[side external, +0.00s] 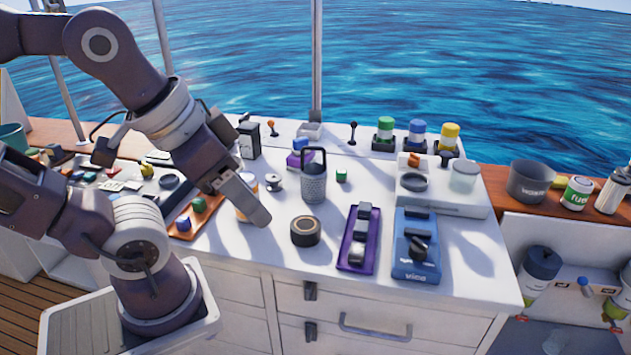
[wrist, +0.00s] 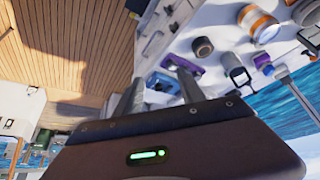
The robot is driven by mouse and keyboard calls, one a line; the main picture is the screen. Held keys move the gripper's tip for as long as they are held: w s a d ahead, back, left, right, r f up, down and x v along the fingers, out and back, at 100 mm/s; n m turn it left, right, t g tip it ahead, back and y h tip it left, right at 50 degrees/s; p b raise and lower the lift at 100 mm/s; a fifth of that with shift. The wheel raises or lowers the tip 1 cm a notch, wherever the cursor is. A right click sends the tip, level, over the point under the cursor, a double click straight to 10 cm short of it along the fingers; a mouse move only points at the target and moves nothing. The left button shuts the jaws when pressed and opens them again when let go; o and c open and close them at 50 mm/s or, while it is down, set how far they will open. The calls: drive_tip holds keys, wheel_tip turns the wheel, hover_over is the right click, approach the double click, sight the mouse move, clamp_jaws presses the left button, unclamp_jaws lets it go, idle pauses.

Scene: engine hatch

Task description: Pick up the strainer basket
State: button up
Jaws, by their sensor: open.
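The strainer basket (side external: 313,188) is a grey perforated cylinder with a dark looped handle on top. It stands upright on the white counter, right of my gripper (side external: 252,205) in the side view. My gripper reaches down over the counter, apart from the basket, with nothing seen between its fingers. In the wrist view my gripper (wrist: 156,78) shows two fingers spread apart. A grey cylinder there, likely the strainer basket (wrist: 233,63), lies to the right of the fingers.
A black round canister (side external: 305,231) stands in front of the basket. A purple tray (side external: 346,262) and a blue vice base (side external: 404,270) lie to the right. An orange-banded can (side external: 246,209) is partly hidden behind my gripper. A small green-topped block (side external: 341,175) sits right of the basket.

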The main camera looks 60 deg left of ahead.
drive_tip(key=o, duration=0.8)
